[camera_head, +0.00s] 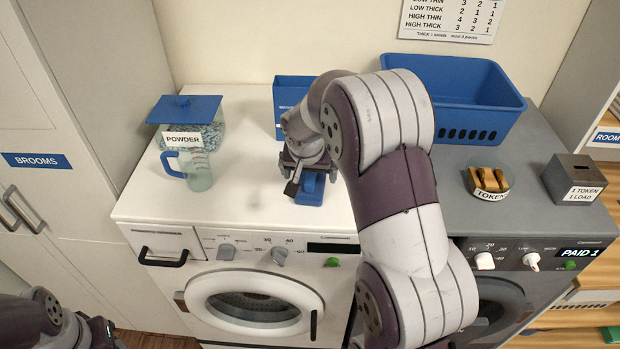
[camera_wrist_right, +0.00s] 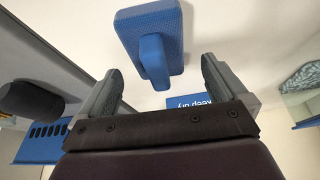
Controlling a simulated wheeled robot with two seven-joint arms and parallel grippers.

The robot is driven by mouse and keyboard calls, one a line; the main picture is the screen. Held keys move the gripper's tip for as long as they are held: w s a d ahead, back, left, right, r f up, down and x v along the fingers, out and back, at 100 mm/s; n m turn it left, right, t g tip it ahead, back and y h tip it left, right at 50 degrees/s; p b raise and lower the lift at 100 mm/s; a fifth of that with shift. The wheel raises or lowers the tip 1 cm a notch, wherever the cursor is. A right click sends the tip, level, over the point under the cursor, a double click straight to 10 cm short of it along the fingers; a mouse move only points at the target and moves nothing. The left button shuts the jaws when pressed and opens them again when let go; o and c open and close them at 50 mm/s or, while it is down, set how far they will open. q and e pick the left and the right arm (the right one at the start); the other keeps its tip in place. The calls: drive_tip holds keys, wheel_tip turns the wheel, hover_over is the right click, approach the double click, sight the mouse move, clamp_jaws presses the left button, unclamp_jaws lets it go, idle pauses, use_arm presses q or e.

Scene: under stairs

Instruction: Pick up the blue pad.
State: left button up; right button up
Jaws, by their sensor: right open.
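The blue pad (camera_head: 312,189) lies on the white washing machine's top, near its front right part, partly hidden by my right gripper (camera_head: 300,178). In the right wrist view the blue pad (camera_wrist_right: 169,22) shows a raised grip that points toward the gripper. There my right gripper (camera_wrist_right: 160,78) is open and empty, with one finger to either side of the line to the grip; the pad lies beyond the fingertips. My left gripper (camera_head: 100,332) shows only in part at the bottom left corner, far from the pad, and its jaws cannot be made out.
A blue-lidded powder container (camera_head: 188,121) and a measuring jug (camera_head: 197,171) stand left on the white washer (camera_head: 235,190). A blue box (camera_head: 289,95) stands behind the pad. A blue basket (camera_head: 470,85), token dish (camera_head: 488,182) and token box (camera_head: 572,178) stand on the grey machine.

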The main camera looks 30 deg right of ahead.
drive_tip(key=shift+s+x, duration=0.2)
drive_tip(key=shift+x, duration=0.8)
drive_tip(key=shift+w+d+f, duration=0.1)
drive_tip(key=shift+d+f, duration=0.05)
drive_tip(key=shift+f, duration=0.15)
drive_tip(key=shift+w+f, duration=0.15)
drive_tip(key=shift+w, duration=0.05)
drive_tip(key=c, duration=0.5)
drive_tip(key=shift+s, duration=0.15)
drive_tip(key=c, duration=0.6)
use_arm(q)
drive_tip(key=shift+s+r, duration=0.25)
drive_tip(key=shift+r, duration=0.5)
use_arm(e)
drive_tip(key=shift+c, duration=0.2)
